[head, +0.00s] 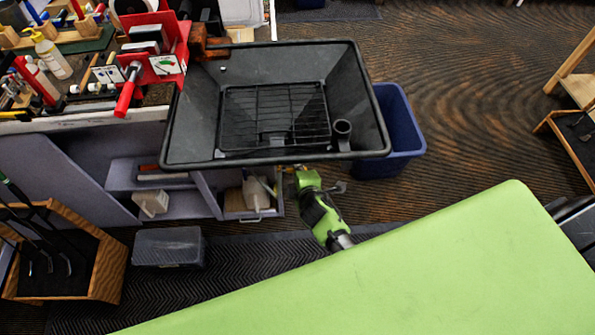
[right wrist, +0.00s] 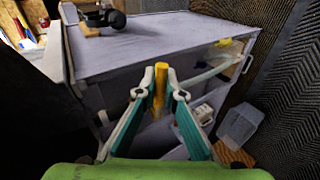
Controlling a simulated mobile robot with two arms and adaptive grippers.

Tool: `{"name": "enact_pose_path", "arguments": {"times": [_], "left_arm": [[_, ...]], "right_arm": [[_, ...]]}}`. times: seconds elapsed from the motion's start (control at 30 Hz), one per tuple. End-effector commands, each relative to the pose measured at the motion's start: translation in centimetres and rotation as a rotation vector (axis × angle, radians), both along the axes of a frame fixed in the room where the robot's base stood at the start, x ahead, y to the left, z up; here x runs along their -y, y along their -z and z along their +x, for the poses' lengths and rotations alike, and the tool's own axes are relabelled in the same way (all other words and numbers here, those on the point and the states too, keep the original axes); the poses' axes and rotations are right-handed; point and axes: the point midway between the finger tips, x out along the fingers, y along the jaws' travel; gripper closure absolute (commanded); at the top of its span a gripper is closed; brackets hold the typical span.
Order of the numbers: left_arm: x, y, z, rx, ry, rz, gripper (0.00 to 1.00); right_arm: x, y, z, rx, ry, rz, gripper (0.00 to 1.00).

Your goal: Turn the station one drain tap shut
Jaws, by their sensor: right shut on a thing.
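The black basin (head: 200,105) of the station, with a wire rack in its bottom, fills the middle of the head view. My right gripper (head: 298,170) is just below its near rim, with its green arm coming up from below. In the right wrist view, my right gripper (right wrist: 161,98) is shut on a yellow-orange tap handle (right wrist: 160,80), which stands upright between the fingertips. The tap body is hidden, and the basin rim covers most of the tap in the head view. My left gripper is not in view.
A blue bin (head: 402,135) stands right of the basin. A grey cabinet (head: 60,160) with open shelves and a cluttered red-tooled bench is at left. A clear box (head: 168,247) and a wooden club rack (head: 110,262) stand on the floor below.

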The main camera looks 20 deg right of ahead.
Motion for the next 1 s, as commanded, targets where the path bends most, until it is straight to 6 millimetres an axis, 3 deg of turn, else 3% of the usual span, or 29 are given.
{"name": "enact_pose_path", "arguments": {"times": [0.73,0.8,1.0], "left_arm": [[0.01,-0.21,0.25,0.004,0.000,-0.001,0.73],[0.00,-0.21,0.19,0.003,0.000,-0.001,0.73],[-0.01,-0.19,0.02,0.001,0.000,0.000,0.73]], "right_arm": [[-0.02,-0.46,-0.02,-0.024,-0.001,-0.084,1.00],[-0.03,-0.47,-0.01,-0.024,-0.001,-0.084,0.76],[-0.02,-0.47,0.00,-0.024,0.000,-0.083,0.74]]}}
